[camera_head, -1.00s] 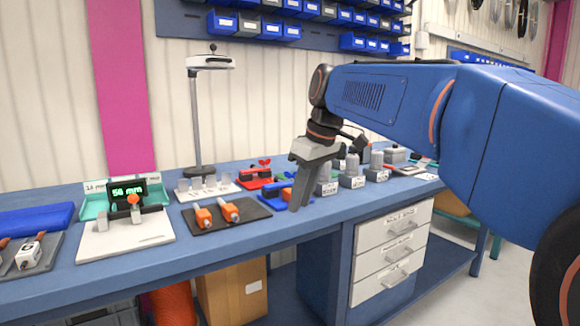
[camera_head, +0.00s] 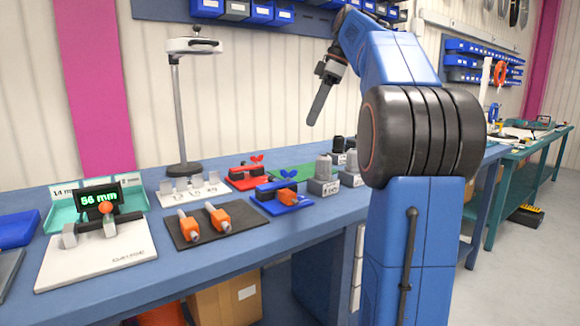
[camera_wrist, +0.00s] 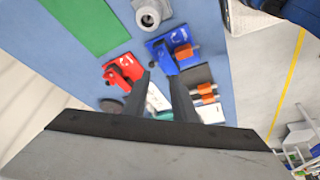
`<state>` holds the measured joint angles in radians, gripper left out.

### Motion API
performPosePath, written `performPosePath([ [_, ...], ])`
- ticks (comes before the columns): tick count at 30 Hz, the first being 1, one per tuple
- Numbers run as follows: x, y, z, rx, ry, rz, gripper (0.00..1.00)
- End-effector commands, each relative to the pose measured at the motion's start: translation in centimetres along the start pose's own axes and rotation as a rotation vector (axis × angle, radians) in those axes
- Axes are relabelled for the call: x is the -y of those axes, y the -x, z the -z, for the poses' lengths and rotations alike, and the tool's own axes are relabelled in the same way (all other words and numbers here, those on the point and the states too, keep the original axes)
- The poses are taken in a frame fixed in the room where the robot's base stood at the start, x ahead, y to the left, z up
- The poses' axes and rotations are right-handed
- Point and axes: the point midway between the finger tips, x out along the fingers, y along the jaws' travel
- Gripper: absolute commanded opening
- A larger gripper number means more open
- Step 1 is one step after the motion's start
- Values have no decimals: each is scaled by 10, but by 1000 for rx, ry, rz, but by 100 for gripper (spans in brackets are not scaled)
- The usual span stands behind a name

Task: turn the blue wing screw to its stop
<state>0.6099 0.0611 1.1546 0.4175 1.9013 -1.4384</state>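The blue wing screw (camera_head: 283,174) stands on top of a blue clamp fixture (camera_head: 268,204) on the bench, with an orange part lying in it. The blue fixture also shows in the wrist view (camera_wrist: 165,60), where the screw itself is too small to make out. My gripper (camera_head: 313,118) is raised well above the bench, up and to the right of the blue fixture in the head view. In the wrist view its two dark fingers (camera_wrist: 162,88) are apart with nothing held between them. The fixtures lie well beyond the fingertips.
A red clamp (camera_head: 245,180) with a red wing screw stands behind the blue one. A dark mat (camera_head: 190,238) with orange connectors lies to the left, then a gauge (camera_head: 100,255) with a display. Grey cylinders on blocks (camera_head: 323,185) stand to the right. A lamp-like stand (camera_head: 178,110) rises behind.

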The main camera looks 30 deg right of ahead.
Motion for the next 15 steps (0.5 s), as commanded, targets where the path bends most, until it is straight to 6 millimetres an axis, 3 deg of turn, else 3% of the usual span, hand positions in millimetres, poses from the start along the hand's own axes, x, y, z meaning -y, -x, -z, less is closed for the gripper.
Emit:
performPosePath([
  [15, 1, -88, 0, 1, 0, 2, 25],
])
